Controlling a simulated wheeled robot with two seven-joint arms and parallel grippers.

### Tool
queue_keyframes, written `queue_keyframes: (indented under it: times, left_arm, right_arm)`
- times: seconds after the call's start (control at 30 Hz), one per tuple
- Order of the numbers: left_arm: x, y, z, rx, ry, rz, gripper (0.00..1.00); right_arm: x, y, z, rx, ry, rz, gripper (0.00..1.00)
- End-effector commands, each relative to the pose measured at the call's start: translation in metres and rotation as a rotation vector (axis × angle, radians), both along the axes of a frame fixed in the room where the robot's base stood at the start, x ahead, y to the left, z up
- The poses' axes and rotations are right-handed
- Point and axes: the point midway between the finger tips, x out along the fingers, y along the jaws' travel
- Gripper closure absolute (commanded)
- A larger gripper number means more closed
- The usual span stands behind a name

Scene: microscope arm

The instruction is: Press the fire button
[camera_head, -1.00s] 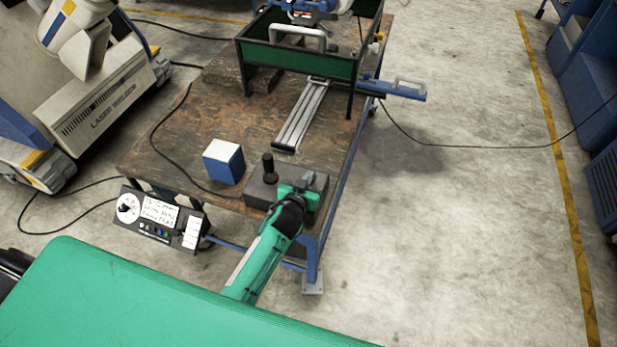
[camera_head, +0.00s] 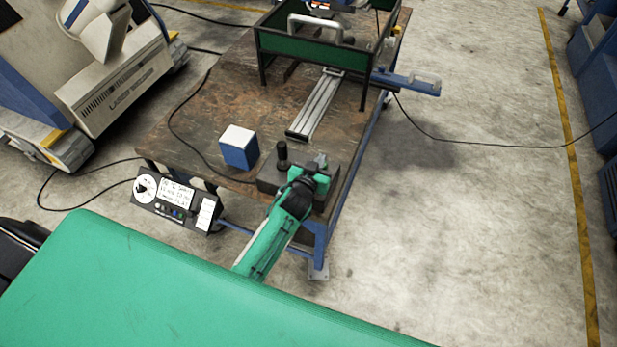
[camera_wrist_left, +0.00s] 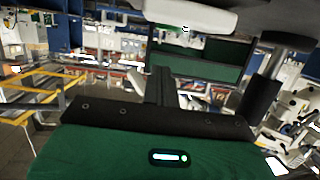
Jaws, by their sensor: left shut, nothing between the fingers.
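A dark box (camera_head: 268,184) with an upright black knobbed handle (camera_head: 282,155) sits at the near edge of the worn work table. My left gripper (camera_head: 321,168) is shut and empty, low over the right part of this box, right of the handle. I cannot tell whether it touches the box. The gripper and wrist hide part of the box top, and I cannot make out a fire button. A control panel (camera_head: 150,205) with a white dial, a label and small buttons hangs at the table's near left side. My right gripper is out of view.
A blue box with a white top (camera_head: 239,150) stands left of the handle. Metal rails (camera_head: 312,108) and a green-panelled frame (camera_head: 285,45) lie behind. A black cable (camera_head: 180,135) crosses the table (camera_head: 185,130). The floor to the right is open.

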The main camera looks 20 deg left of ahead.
Motion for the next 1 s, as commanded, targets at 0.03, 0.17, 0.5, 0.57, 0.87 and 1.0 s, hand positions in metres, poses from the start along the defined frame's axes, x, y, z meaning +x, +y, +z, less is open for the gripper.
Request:
queue_keyframes:
  times: [0.03, 0.17, 0.5, 0.57, 0.87, 1.0]
  left_arm:
    - [-0.012, 0.0, -0.007, 0.001, 0.005, -0.001, 1.0]
    - [-0.034, 0.001, -0.001, 0.0, 0.003, -0.001, 1.0]
    - [-0.08, 0.002, 0.013, 0.001, 0.001, -0.001, 1.0]
    - [-0.084, 0.003, 0.015, 0.001, 0.001, -0.001, 1.0]
    - [-0.09, 0.003, 0.018, 0.001, 0.001, -0.001, 1.0]
    - [-0.089, 0.003, 0.018, 0.001, 0.0, -0.001, 1.0]
  right_arm:
    - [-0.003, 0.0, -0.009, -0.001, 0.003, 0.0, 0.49]
    - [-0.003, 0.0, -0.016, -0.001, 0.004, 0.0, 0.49]
    - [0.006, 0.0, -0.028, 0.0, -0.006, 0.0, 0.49]
    - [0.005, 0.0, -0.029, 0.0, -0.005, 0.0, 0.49]
    - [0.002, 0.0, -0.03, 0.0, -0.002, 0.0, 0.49]
    - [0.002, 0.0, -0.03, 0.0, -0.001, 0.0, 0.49]
